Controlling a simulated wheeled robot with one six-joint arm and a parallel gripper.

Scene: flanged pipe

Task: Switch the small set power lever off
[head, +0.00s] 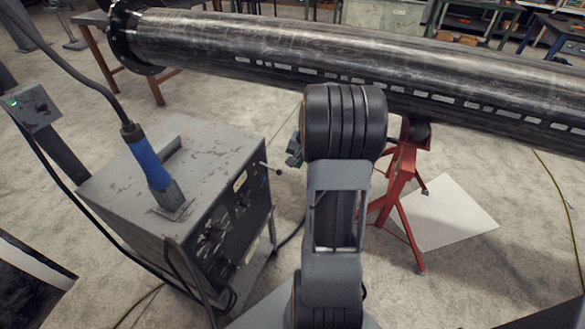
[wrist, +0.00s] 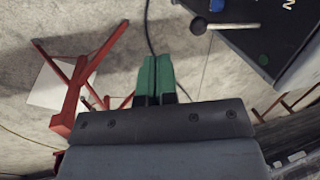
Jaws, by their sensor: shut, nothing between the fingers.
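The small set is a grey, worn metal box (head: 170,175) left of centre in the head view, with a dark front panel of dials. A thin lever with a ball end (head: 278,171) sticks out from the panel's upper right. In the wrist view, the dark panel (wrist: 285,45) is at top right. A pale lever rod with a dark ball end (wrist: 198,27) points left from it. My gripper (wrist: 157,60) has green fingers pressed together and empty. They are apart from the lever, to its lower left. In the head view my arm mostly hides the gripper.
A long black flanged pipe (head: 300,55) crosses the back on a red stand (head: 398,180). A blue-sleeved cable (head: 150,160) enters the set's top. A control box with a green light (head: 35,108) stands left. A white sheet (head: 450,215) lies on the floor.

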